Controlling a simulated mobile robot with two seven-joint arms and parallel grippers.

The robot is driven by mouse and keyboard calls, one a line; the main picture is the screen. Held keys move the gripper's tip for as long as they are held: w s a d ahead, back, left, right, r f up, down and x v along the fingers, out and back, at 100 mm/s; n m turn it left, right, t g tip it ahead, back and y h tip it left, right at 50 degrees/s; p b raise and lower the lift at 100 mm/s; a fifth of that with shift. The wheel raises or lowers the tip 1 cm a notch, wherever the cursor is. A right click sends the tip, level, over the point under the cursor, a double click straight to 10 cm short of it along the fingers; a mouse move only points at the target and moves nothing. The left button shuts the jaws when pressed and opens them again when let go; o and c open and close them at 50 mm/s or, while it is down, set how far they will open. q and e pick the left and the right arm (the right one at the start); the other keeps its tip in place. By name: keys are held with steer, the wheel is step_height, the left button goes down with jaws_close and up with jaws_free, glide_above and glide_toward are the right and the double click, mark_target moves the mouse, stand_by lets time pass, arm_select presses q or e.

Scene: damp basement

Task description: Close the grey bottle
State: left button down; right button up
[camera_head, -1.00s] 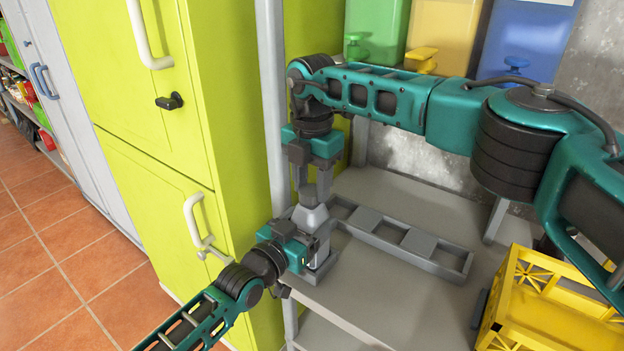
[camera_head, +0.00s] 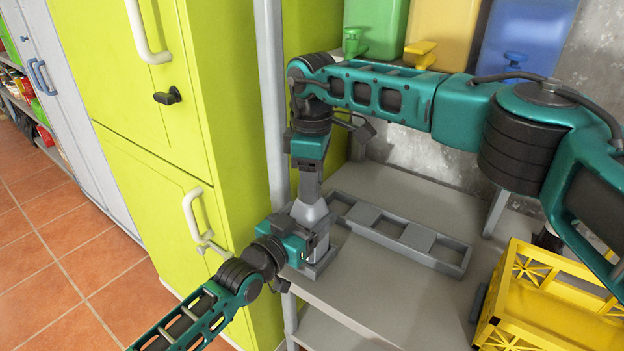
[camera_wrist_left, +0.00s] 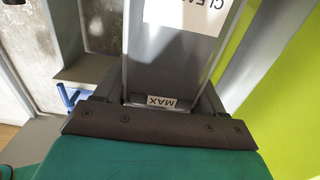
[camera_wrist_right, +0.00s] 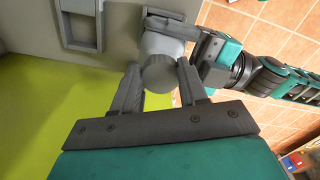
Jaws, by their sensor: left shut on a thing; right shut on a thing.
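The grey bottle (camera_head: 310,215) stands upright at the near left end of the grey rack (camera_head: 437,252). My left gripper (camera_head: 316,240) is shut around its body from the side. In the left wrist view the bottle (camera_wrist_left: 165,60) fills the space between the fingers, with a white label and a "MAX" mark. My right gripper (camera_head: 310,188) points down from above and is shut on the grey cap (camera_wrist_right: 160,74) at the bottle's top. The fingers hide the joint between cap and neck, so I cannot tell how tightly the cap sits.
A yellow crate (camera_head: 545,309) stands on the right of the grey shelf (camera_head: 375,300). A metal post (camera_head: 271,100) and a lime green cabinet (camera_head: 225,120) are close on the left. Green, yellow and blue containers (camera_head: 443,30) stand behind. The rack's other compartments look empty.

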steer(key=m, duration=0.3)
steer(key=shift+m, duration=0.4)
steer(key=o, duration=1)
steer(key=shift+s, duration=0.1)
steer(key=shift+r, duration=0.15)
steer(key=shift+r, duration=2.1)
steer(key=shift+o, duration=0.2)
